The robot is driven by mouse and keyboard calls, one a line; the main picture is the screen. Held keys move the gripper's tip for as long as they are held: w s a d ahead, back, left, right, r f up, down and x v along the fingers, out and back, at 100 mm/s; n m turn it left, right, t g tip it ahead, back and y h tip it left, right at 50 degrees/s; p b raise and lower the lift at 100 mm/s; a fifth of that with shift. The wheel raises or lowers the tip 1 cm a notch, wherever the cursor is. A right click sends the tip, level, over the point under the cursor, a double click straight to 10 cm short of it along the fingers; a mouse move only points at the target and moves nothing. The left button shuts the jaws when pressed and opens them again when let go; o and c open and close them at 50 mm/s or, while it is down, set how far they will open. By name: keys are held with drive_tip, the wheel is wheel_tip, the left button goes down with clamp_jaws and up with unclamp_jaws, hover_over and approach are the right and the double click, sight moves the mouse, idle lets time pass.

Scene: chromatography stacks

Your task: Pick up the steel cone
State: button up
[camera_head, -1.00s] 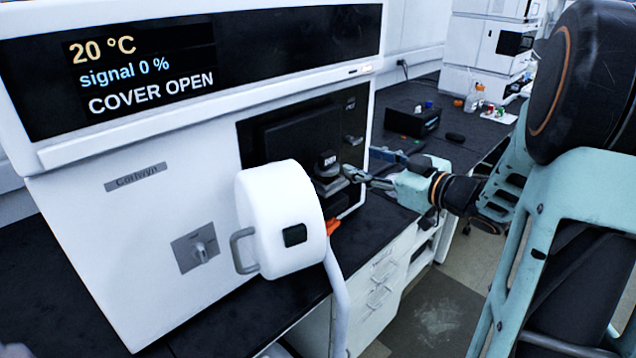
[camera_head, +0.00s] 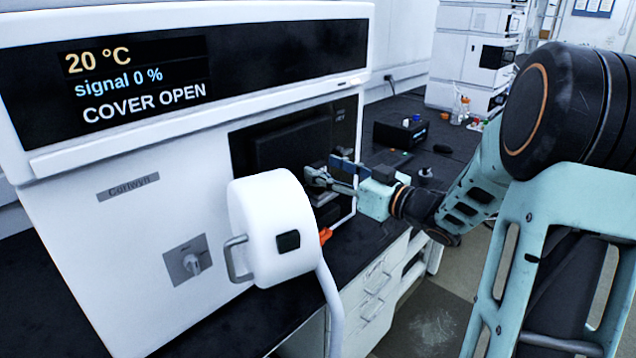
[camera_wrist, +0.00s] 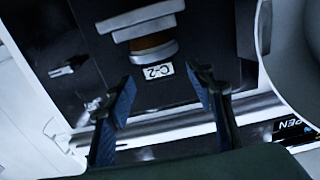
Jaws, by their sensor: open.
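The steel cone (camera_wrist: 148,24) appears to be the grey stepped metal piece in the wrist view, with a brown band (camera_wrist: 152,47) and a small rim at its lower end. A white label reading C-2 (camera_wrist: 154,72) sits just below it on the dark surface. My gripper (camera_wrist: 163,88) is open, one blue-padded finger at each side of the label, with nothing between them. The cone lies beyond the fingertips, apart from them. In the head view my gripper (camera_head: 316,178) is at the dark opening of the instrument and covers most of the cone area.
The white instrument (camera_head: 125,235) shows COVER OPEN on its display (camera_head: 140,80). A white round cover (camera_head: 270,228) on a curved arm hangs in front, left of my gripper. An orange part (camera_head: 326,235) sits below the opening. The black bench (camera_head: 385,225) is mostly clear nearby.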

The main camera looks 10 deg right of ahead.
drive_tip(key=shift+x, duration=1.45)
drive_tip(key=shift+c, duration=0.6)
clamp_jaws()
